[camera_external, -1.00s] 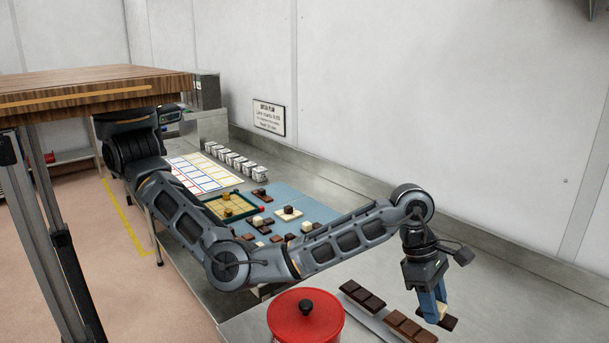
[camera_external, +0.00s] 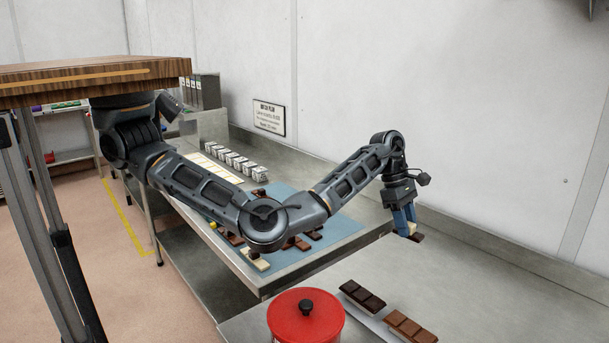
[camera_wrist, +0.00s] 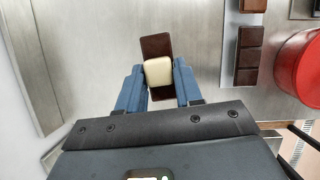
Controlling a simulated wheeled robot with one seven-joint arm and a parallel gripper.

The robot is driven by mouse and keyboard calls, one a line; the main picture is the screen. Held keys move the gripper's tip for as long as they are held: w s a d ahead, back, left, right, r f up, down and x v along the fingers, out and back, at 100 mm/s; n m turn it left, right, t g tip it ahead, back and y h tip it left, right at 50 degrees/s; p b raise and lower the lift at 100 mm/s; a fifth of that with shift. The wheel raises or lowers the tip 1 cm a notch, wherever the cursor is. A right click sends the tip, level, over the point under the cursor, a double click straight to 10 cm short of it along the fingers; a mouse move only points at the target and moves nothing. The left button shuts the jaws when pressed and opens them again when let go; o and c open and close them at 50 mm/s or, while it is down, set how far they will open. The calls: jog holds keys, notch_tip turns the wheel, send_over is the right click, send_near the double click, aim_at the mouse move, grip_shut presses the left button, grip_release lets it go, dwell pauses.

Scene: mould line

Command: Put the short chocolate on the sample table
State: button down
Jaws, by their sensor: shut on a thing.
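My gripper (camera_external: 409,224) has its blue fingers shut on a small chocolate (camera_wrist: 157,48), a dark brown bar with a cream-coloured block on top. In the wrist view the fingers press on both sides of the cream block, and the dark bar sticks out in front and behind. In the external view the held chocolate (camera_external: 417,237) hangs above the steel worktop, near the corner between the two counters. Which surface is the sample table is not marked in the frames.
On the near steel counter are a red lidded pot (camera_external: 304,320), a dark chocolate bar (camera_external: 362,297) and a milk-brown bar (camera_external: 410,327). A blue mat (camera_external: 345,232) with several chocolates lies on the farther counter, partly behind my arm. White cups (camera_external: 240,164) stand in a row.

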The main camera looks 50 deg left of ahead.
jog(key=w+a+p, duration=0.1)
jog(key=w+a, duration=0.4)
jog(key=a, duration=0.8)
jog(key=s+a+f+m+p, duration=0.1)
jog(key=a+p, duration=0.1)
jog(key=a, duration=1.1)
jog(key=s+a+f+p, duration=0.1)
jog(key=a+f+p, duration=0.1)
jog(key=a, duration=1.1)
jog(key=w+a+f, duration=0.1)
jog(key=a+f, duration=0.1)
jog(key=a, duration=0.1)
jog(key=w+a+f+b, duration=0.1)
jog(key=w+a+f, duration=0.1)
jog(key=a, duration=0.1)
jog(key=w+a+f+b, duration=0.1)
jog(key=w+a+f, duration=0.1)
jog(key=a, duration=0.1)
jog(key=shift+w+a+f, duration=0.2)
jog(key=shift+f, duration=0.1)
jog(key=shift+a+f, duration=0.1)
jog(key=shift+f, duration=1.95)
jog(key=c, duration=0.8)
grip_release()
jog(key=shift+f, duration=0.1)
jog(key=shift+o, duration=0.2)
